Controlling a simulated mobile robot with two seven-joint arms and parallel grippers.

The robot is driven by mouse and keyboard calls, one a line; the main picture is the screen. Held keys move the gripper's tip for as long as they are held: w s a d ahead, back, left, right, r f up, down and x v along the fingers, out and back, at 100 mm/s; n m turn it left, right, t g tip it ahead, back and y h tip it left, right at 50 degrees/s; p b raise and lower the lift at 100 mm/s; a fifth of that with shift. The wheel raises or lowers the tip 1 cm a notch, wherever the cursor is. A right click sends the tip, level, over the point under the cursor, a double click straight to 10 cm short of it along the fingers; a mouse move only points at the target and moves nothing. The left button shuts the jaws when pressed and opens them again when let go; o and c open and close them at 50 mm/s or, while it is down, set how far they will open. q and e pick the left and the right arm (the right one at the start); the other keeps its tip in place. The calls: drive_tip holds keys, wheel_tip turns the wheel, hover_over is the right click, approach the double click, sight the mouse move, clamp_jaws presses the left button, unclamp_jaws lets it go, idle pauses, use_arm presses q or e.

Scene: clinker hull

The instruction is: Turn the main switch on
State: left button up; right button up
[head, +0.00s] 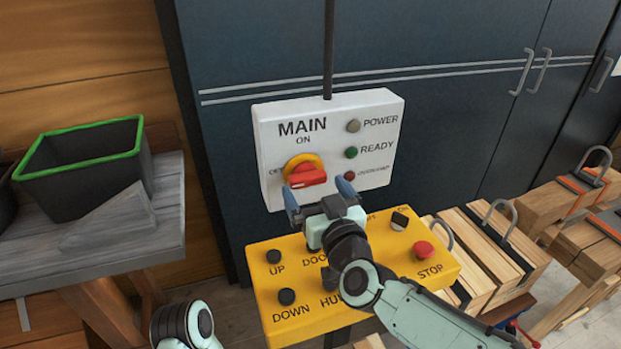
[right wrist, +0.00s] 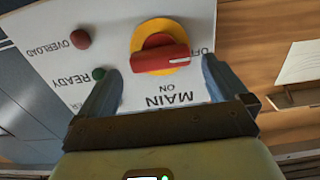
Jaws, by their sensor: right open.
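The main switch (head: 307,176) is a red handle on a yellow disc, on a white panel (head: 277,112) marked MAIN. The handle lies roughly horizontal. In the right wrist view, the switch (right wrist: 160,58) appears upside down, and the white mark on its handle is at the end toward the OFF label. ON is printed on its other side, under MAIN. My right gripper (head: 318,194) is open in front of the panel, just below the switch in the head view. In the right wrist view, its blue fingers (right wrist: 160,76) are spread, with the handle between and beyond them, apparently untouched.
A yellow control box (head: 277,308) with black buttons and a red STOP button (head: 424,249) lies below the panel, under my right arm. A black bin (head: 84,180) with a green rim stands on a bench at left. Wooden blocks (head: 487,250) are at right.

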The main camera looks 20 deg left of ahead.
sight(310, 182)
drive_tip(key=shift+p+x, duration=0.3)
drive_tip(key=shift+x, duration=1.35)
drive_tip(key=c, duration=0.9)
drive_tip(key=shift+c, duration=0.2)
